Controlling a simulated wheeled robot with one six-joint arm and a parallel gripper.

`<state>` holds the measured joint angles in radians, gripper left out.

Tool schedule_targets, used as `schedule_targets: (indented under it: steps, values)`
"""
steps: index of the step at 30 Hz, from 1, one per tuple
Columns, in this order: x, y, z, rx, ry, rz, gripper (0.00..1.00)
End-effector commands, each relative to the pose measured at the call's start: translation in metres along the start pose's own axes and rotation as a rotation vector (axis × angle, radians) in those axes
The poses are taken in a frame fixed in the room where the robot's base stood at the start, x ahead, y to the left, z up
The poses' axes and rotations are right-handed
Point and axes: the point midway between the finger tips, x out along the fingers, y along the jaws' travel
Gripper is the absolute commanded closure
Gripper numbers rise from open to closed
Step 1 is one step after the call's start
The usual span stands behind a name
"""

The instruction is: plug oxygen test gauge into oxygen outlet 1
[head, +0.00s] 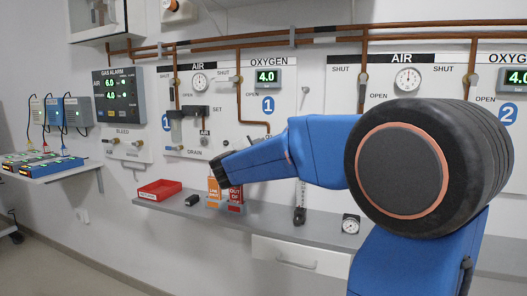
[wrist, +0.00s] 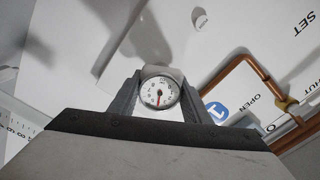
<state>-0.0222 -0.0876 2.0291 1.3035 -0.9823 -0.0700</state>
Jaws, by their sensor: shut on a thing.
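My gripper (wrist: 158,92) is shut on a test gauge (wrist: 159,94), a small round white dial with a red needle, held between the two fingers in the wrist view. I cannot read what gas it is for. In the head view my gripper (head: 221,167) is at the left end of my blue arm, in front of the wall panel marked OXYGEN (head: 267,62). The blue badge 1 (head: 268,106) is above my arm, and also shows in the wrist view (wrist: 216,111). I cannot make out oxygen outlet 1; my arm covers the lower part of that panel.
Below, a grey shelf (head: 260,216) holds a red tray (head: 160,190), orange and red tags (head: 236,196) and another gauge (head: 350,223). The AIR outlet (head: 204,140) is left of my arm. Copper pipes (wrist: 238,68) run along the panel.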

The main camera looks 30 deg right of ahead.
Motion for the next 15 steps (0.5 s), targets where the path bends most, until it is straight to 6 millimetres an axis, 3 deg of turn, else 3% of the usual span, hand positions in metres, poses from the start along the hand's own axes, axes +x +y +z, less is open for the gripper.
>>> schedule_targets:
  steps: [8,9,12,15]
  values:
    - [0.0002,-0.0004,0.0000,0.000,0.000,-0.001,0.97]
    - [0.0002,-0.0004,0.0000,0.000,0.000,-0.001,0.54]
    - [0.0002,-0.0003,0.0000,0.000,0.000,0.000,0.35]
    - [0.0001,-0.0002,0.0001,0.000,0.000,0.000,0.35]
